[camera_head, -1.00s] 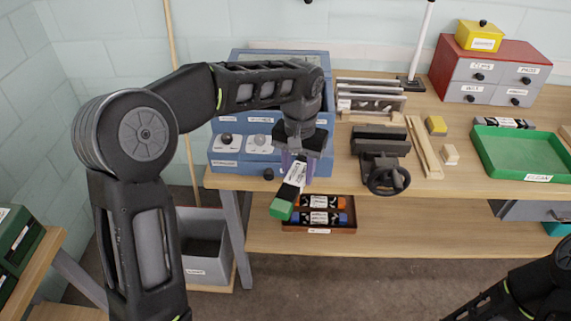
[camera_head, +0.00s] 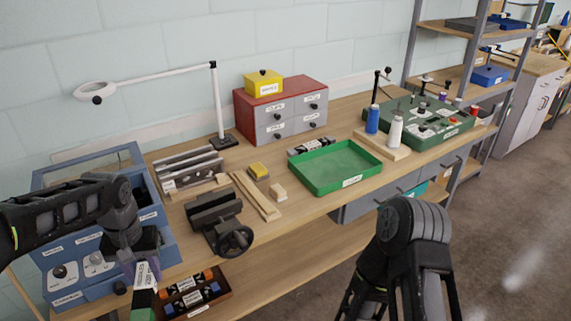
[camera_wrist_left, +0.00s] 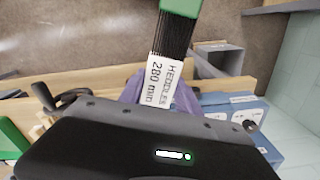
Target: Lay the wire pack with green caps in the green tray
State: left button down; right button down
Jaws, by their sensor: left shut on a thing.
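The wire pack with green caps (camera_head: 146,277) has a white label and hangs from my left gripper (camera_head: 140,264) at the lower left of the head view. In the left wrist view the pack (camera_wrist_left: 172,40) shows dark wires, a green cap and a label reading "HEDDLES 280 mm". The purple fingers of my left gripper (camera_wrist_left: 160,92) are shut on its labelled part. The green tray (camera_head: 337,168) lies on the bench, right of the vise, and looks empty. My right arm shows at the lower right, but its gripper is not visible.
A black vise (camera_head: 216,218), wood strips (camera_head: 256,196) and small blocks (camera_head: 259,171) lie between my left gripper and the tray. A dark labelled pack (camera_head: 310,147) lies behind the tray. Thread spools (camera_head: 395,130) stand to its right. A red-topped drawer box (camera_head: 281,110) stands behind.

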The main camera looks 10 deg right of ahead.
aim_at(334, 169)
jog(key=i+l, duration=0.35)
jog(key=l, duration=0.25)
jog(key=i+l, duration=0.3)
jog(key=l, duration=0.25)
jog(key=i+l, duration=0.15)
jog(key=l, duration=0.2)
jog(key=i+l, duration=0.1)
jog(key=l, duration=0.2)
jog(key=i+l, duration=0.15)
jog(key=l, duration=0.2)
jog(key=i+l, duration=0.1)
jog(key=l, duration=0.25)
jog(key=i+l, duration=0.25)
jog(key=l, duration=0.2)
jog(key=i+l, duration=0.25)
jog(key=l, duration=0.15)
jog(key=i+l, duration=0.3)
jog(key=l, duration=0.15)
